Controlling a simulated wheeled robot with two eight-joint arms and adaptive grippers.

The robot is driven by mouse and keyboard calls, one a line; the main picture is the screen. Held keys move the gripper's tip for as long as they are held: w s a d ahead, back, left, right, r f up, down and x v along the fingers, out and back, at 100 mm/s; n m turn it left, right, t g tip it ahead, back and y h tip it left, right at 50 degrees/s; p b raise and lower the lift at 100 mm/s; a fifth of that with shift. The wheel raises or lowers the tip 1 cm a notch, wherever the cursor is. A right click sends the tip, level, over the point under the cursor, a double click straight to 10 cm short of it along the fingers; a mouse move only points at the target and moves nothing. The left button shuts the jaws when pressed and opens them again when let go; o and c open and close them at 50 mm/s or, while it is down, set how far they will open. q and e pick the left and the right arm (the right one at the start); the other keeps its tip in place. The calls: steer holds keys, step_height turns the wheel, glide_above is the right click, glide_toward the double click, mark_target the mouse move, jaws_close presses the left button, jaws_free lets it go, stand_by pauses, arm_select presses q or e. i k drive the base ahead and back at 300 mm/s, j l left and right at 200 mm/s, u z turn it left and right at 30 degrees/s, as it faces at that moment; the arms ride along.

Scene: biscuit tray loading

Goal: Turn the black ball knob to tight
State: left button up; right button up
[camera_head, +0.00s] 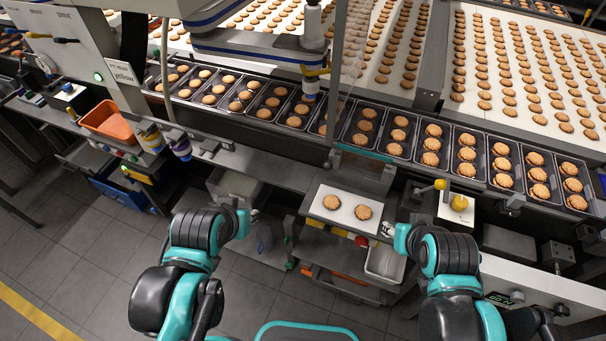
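I cannot clearly make out a black ball knob in the head view. A small dark round knob (68,88) sits on a pale box at the far left, but it is too small to identify. My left gripper (252,216) is low in the middle, left of a white board with two biscuits. My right gripper (388,230) is at that board's right edge, close to a red knob. Both grippers are small and partly hidden by my arms, so their finger openings are unclear. No "tight" marking is readable.
The white board (345,197) lies on a bench in front of black biscuit trays (400,151). A red knob (361,241) and a metal bin (384,264) are below. An orange bin (106,124) is at left.

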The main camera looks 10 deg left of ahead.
mark_target(328, 165)
steer(key=j+z, duration=0.1)
steer(key=z, duration=0.35)
steer(key=j+z, duration=0.15)
steer(key=z, duration=0.35)
steer(key=j+z, duration=0.15)
steer(key=z, duration=0.3)
steer(key=k+j+z, duration=0.2)
steer(key=j, duration=0.25)
steer(key=j+z, duration=0.2)
steer(key=j, duration=0.2)
steer(key=k+j+z, duration=0.2)
steer(key=j, duration=0.2)
steer(key=k+j+z, duration=0.2)
steer(key=j, duration=0.2)
steer(key=k+j+z, duration=0.2)
steer(key=k+j, duration=0.5)
steer(key=j, duration=0.25)
